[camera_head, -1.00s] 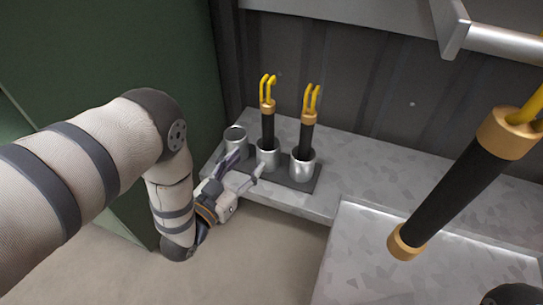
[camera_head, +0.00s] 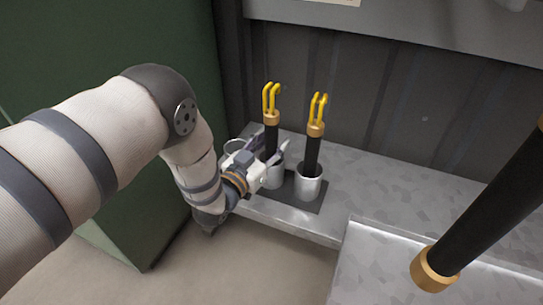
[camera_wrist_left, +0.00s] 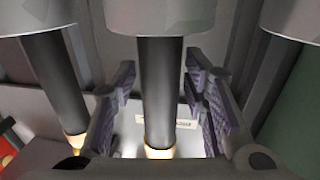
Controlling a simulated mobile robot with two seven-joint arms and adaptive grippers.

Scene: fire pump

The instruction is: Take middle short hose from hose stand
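The hose stand is a dark plate (camera_head: 308,205) with three metal cups on a grey ledge. The middle short hose (camera_head: 271,138), black with a brass collar and yellow prongs, stands upright in the middle cup (camera_head: 273,178). My left gripper (camera_head: 273,157) is at this hose just above its cup. In the left wrist view, the middle hose (camera_wrist_left: 157,85) runs between the open, purple-padded fingers, with visible gaps on both sides. A second short hose (camera_head: 312,150) stands in the right cup (camera_head: 308,183). The left cup (camera_head: 236,147) looks empty and is partly hidden by my gripper. My right gripper is not in view.
A large black hose with a brass end (camera_head: 434,270) slants across the near right; what holds it is out of view. A dark ribbed wall (camera_head: 400,100) stands behind the ledge, a green panel (camera_head: 170,50) at left. The ledge right of the stand (camera_head: 390,180) is clear.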

